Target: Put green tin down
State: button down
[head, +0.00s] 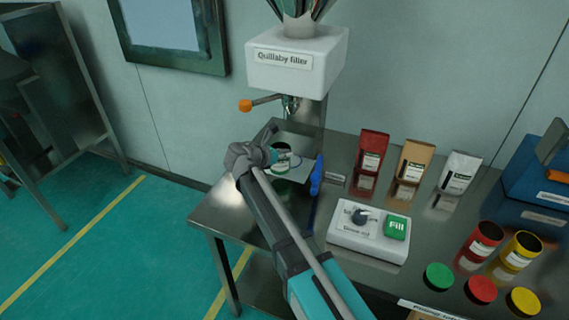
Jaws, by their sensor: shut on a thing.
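The green tin (281,165) has a pale label and sits below the filler's spout, near the filler's base plate. My gripper (278,157) is shut on the green tin, with the arm reaching in from the lower right. The wrist and fingers hide part of the tin. I cannot tell whether its bottom touches the surface beneath.
The Quillaby filler (297,62) stands over the steel table (225,208), its orange-knobbed lever (246,105) to the left. A control box (362,238), several pouches, a red tin (484,237), a yellow tin (522,246) and coloured lids (481,289) occupy the right side.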

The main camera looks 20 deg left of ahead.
aim_at(283, 162)
jog(key=shift+f+b, duration=1.9)
jog(key=shift+f, duration=0.15)
jog(key=c, duration=0.8)
grip_release()
jog(key=shift+r, duration=0.25)
jog(key=p+v, duration=0.4)
jog(key=v, duration=0.8)
jog(key=shift+p, duration=0.35)
